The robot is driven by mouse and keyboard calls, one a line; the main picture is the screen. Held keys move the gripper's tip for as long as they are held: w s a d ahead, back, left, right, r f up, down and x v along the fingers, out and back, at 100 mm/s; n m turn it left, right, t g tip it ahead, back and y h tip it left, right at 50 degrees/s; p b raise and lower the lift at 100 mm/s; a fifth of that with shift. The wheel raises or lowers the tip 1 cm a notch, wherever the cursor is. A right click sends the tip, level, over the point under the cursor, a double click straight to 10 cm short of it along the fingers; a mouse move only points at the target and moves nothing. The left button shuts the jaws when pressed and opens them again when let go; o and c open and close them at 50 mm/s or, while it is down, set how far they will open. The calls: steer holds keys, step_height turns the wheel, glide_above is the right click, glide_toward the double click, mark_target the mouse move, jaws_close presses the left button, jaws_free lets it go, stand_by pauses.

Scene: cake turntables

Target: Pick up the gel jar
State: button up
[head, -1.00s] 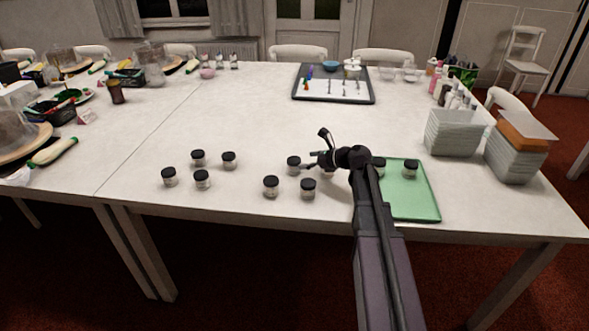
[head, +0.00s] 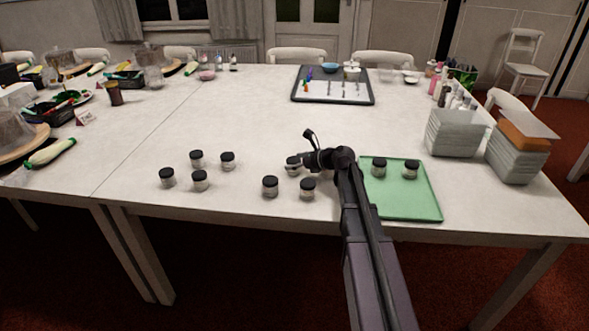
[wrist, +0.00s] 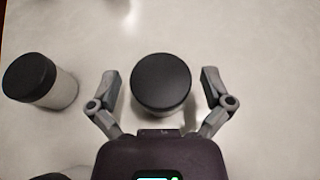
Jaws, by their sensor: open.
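Several small clear jars with black lids stand on the white table. In the wrist view, one gel jar (wrist: 161,85) is between the two fingers of my gripper (wrist: 160,78), with a visible gap on both sides. My gripper is open and holds nothing. In the head view, my gripper (head: 306,152) is at a jar (head: 293,165), partly hidden by it. A second jar (wrist: 42,78) stands just left in the wrist view, outside the fingers. Labels cannot be read.
Two jars (head: 270,187) and (head: 307,189) stand nearer the front edge. Several more (head: 197,160) stand to the left. A green tray (head: 405,205) on the right holds two jars (head: 379,167). White containers (head: 452,135) stand farther right. The table's middle is clear.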

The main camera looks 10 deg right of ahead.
mark_target(293, 160)
stand_by(0.5)
steer(key=c, duration=1.1)
steer(key=shift+r, duration=0.1)
steer(key=shift+c, duration=0.2)
step_height(293, 160, up, 10)
steer(key=p, duration=1)
